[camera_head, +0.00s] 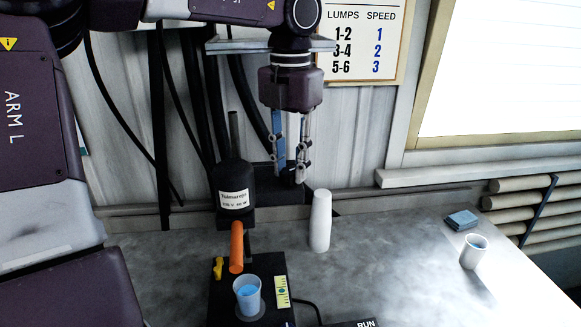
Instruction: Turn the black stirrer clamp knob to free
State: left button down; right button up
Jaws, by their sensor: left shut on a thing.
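The stirrer's black motor head (235,180) with a white label sits on a column behind the black base (222,300). A dark clamp with the black knob (290,180) is to the right of the head. My left gripper (291,174) points down from above, its fingertips shut on the knob, which they partly hide. The knob's turn position cannot be read. My right gripper is not in view.
A white upright cylinder (320,222) stands just right of the stirrer. A yellow knob (218,268) sits at the base's left. A white cup (473,252) and a blue block (462,220) are at the right. A LUMPS/SPEED chart (365,40) hangs behind.

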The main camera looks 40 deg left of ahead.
pick_arm(q)
jog(key=n, duration=0.6)
jog(key=shift+a+n+b, duration=0.1)
jog(key=shift+n+b, duration=0.2)
jog(key=shift+b, duration=0.05)
jog(key=n, duration=0.5)
jog(key=shift+r, duration=0.1)
jog(key=shift+n, duration=0.3)
jog(key=c, duration=1.6)
grip_release()
